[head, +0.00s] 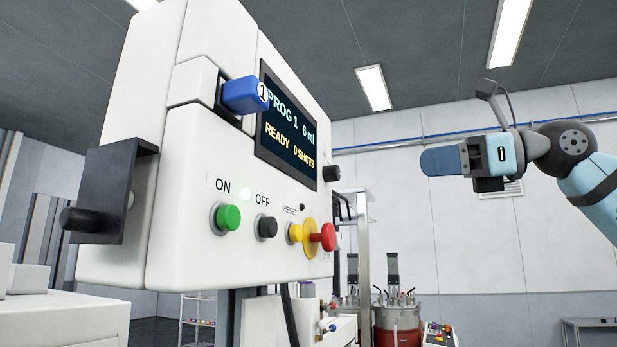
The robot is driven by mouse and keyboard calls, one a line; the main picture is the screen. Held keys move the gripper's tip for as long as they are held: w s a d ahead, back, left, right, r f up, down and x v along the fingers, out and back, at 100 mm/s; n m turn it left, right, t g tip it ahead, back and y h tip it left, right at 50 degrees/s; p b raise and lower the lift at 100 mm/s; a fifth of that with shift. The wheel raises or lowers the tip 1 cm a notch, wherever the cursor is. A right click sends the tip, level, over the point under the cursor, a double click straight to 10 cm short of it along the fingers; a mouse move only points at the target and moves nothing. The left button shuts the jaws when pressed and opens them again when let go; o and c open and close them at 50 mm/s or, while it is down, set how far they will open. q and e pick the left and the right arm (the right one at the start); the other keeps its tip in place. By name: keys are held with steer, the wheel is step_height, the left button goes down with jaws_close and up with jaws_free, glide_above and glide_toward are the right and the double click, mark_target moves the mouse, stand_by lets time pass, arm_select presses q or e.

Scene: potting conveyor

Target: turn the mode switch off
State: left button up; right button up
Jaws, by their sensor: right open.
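A white control box (175,240) fills the left and middle of the head view. Its front has a green button (228,217) under ON and a black button (267,227) under OFF, with a pale lit lamp (245,194) between the labels. A black knob (331,173) sticks out right of the screen. No label reads as mode switch, so I cannot tell which control it is. My right gripper (436,161) is open and empty in the air, right of the box and apart from it. My left gripper is not in view.
The screen (287,125) reads PROG 1, 6 ml, READY, 0 SHOTS. A blue block (240,95) marked 1 juts out beside it. A yellow button (295,233) and a red mushroom button (328,237) sit lower right. A black bracket (115,190) projects on the left.

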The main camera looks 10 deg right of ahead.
mark_target(339, 173)
steer(key=p+x, duration=0.4)
steer(key=x, duration=0.8)
steer(key=shift+w+a+r, duration=0.15)
steer(key=shift+r, duration=0.05)
steer(key=shift+w+a, duration=0.35)
steer(key=shift+a, duration=0.15)
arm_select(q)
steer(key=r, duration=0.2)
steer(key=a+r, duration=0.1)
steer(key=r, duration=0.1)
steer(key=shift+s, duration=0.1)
arm_select(e)
steer(key=shift+w+a+f, duration=0.15)
steer(key=shift+a, duration=0.05)
steer(key=c, duration=0.9)
